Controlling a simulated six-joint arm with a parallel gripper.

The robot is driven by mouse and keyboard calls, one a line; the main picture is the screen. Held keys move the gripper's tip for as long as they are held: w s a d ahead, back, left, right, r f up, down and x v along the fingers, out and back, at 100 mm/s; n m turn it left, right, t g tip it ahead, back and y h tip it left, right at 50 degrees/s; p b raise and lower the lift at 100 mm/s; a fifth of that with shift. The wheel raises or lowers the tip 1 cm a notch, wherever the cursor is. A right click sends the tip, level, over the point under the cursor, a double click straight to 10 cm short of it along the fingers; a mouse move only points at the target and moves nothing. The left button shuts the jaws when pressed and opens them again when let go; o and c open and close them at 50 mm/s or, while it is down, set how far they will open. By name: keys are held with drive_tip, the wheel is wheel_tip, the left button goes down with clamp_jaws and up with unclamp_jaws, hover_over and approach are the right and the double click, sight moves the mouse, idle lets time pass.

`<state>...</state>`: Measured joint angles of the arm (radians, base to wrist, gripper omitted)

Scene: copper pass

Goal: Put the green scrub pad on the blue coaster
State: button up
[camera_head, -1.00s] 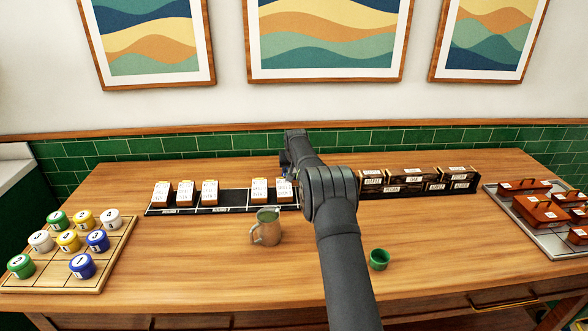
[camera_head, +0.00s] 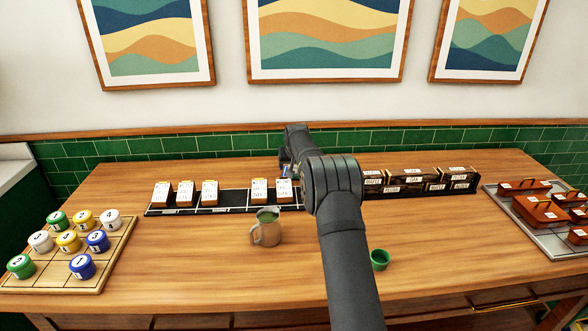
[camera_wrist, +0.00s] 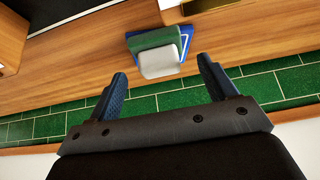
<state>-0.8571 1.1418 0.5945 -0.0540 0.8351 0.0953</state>
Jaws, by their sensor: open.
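In the wrist view, the green scrub pad (camera_wrist: 151,38) lies over the blue coaster (camera_wrist: 186,40), whose blue edges show around it. A pale, rounded block (camera_wrist: 159,64) adjoins the pad on the side nearer my gripper; I cannot tell whether it is part of the pad. My gripper (camera_wrist: 160,68) is open, with nothing clasped. Its blue fingertips appear to either side of the pale block, with gaps. In the head view, only a bit of my gripper (camera_head: 286,170) shows at the table's back; my arm hides the pad and coaster.
A rack of labelled cards (camera_head: 232,200) and a row of dark labelled boxes (camera_head: 420,182) flank my arm. A metal mug (camera_head: 267,230) and a green cup (camera_head: 379,260) stand in front. A numbered-jar board (camera_head: 110,265) is left, a tray (camera_head: 545,235) right. Green tiled wall lies close behind.

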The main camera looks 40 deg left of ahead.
sight(294, 168)
drive_tip(key=v, duration=0.8)
drive_tip(key=shift+s+r, duration=0.2)
drive_tip(key=shift+r, duration=0.15)
drive_tip(key=shift+d, duration=0.15)
drive_tip(key=x, duration=1.2)
drive_tip(key=shift+f, duration=0.1)
drive_tip(key=shift+r, duration=0.25)
